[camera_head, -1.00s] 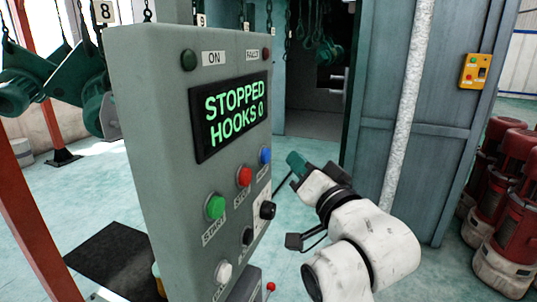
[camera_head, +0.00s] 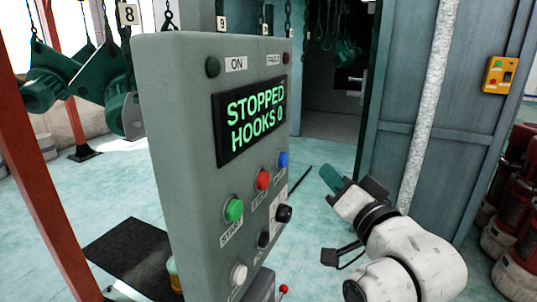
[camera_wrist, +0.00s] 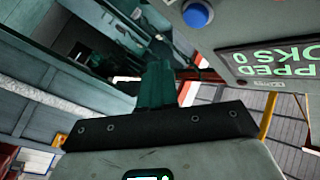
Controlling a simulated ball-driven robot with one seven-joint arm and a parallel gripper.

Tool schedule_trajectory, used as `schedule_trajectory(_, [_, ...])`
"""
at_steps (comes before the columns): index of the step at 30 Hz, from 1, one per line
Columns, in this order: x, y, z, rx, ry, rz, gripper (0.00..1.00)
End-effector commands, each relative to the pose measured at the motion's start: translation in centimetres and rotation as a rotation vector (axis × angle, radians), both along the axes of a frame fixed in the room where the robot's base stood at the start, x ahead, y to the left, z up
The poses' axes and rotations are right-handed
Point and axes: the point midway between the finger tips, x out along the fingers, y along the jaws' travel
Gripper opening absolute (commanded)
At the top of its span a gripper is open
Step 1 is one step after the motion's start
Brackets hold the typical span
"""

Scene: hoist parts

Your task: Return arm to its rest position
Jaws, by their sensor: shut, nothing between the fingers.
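My arm, white with black bands, reaches in from the lower right in the head view. My gripper (camera_head: 329,175) has green fingers and is shut and empty, to the right of the control panel (camera_head: 180,150) and apart from it. In the wrist view the shut fingers (camera_wrist: 157,85) point up the picture. The panel's screen (camera_head: 252,118) reads "STOPPED HOOKS 0". The panel has a green button (camera_head: 233,209), a red button (camera_head: 263,179) and a blue button (camera_head: 283,159). The blue button also shows in the wrist view (camera_wrist: 197,14).
A blue-grey booth wall (camera_head: 405,90) with a pale pipe (camera_head: 430,90) stands behind my arm. Red cylinders (camera_head: 515,200) stand at the right. Green parts (camera_head: 50,85) hang at the left.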

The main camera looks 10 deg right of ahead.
Motion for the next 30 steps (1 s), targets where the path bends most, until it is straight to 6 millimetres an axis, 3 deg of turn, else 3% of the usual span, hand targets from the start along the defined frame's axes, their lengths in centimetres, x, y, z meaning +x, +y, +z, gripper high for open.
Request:
schedule_trajectory(5, [-1.5,-0.9,-8.2,-0.086,0.206,-0.026,0.0])
schedule_trajectory(8, [-3.7,-1.6,-14.7,-0.167,0.38,-0.033,0.0])
schedule_trajectory(12, [-8.4,-2.6,-23.3,-0.284,0.626,-0.014,0.0])
schedule_trajectory(14, [-10.8,-3.1,-26.6,-0.332,0.73,0.001,0.0])
schedule_trajectory(18, [-17.7,-4.2,-33.4,-0.443,0.974,0.061,0.0])
schedule_trajectory(21, [-23.2,-4.9,-37.3,-0.514,1.144,0.12,0.0])
schedule_trajectory(24, [-28.4,-5.6,-39.9,-0.572,1.29,0.183,0.0])
schedule_trajectory(27, [-32.4,-6.1,-41.5,-0.613,1.4,0.238,0.0])
schedule_trajectory(30, [-35.0,-6.4,-42.3,-0.637,1.467,0.276,0.0])
